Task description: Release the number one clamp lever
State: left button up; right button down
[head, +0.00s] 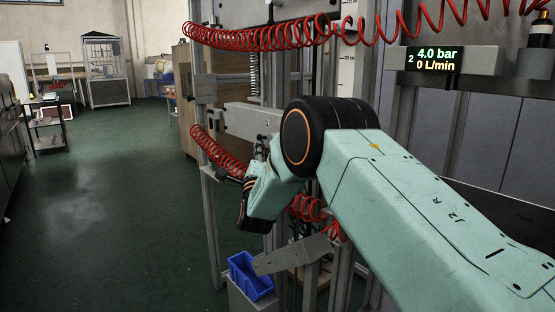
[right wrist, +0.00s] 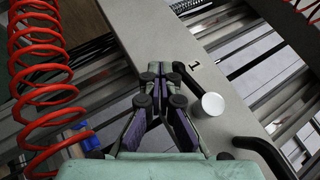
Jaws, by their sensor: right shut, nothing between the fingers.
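The number one clamp lever (right wrist: 187,78) shows in the right wrist view as a black bar ending in a round white knob (right wrist: 212,104). It lies beside a printed "1" on a pale grey beam (right wrist: 150,25). My right gripper (right wrist: 160,82) is shut and empty, its fingertips just left of the lever in the picture. I cannot tell whether they touch it. In the head view my right arm hides the lever and most of the gripper. My left gripper is not in view.
Red coiled hoses hang around the frame in the head view (head: 260,35) and close by the gripper in the wrist view (right wrist: 40,75). A display (head: 434,59) reads 4.0 bar, 0 L/min. A blue bin (head: 240,262) sits low. Open floor (head: 110,220) lies left.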

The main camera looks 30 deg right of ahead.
dwell(0.7)
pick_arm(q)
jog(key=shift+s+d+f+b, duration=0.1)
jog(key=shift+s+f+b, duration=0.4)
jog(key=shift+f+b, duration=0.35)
pick_arm(e)
jog(key=s+a+f, duration=0.1)
jog(key=a+f, duration=0.1)
jog(key=f, duration=0.4)
jog(key=s+a+f, duration=0.1)
jog(key=a+f, duration=0.1)
jog(key=f, duration=0.4)
jog(key=shift+a, duration=0.35)
jog(key=shift+s, duration=0.1)
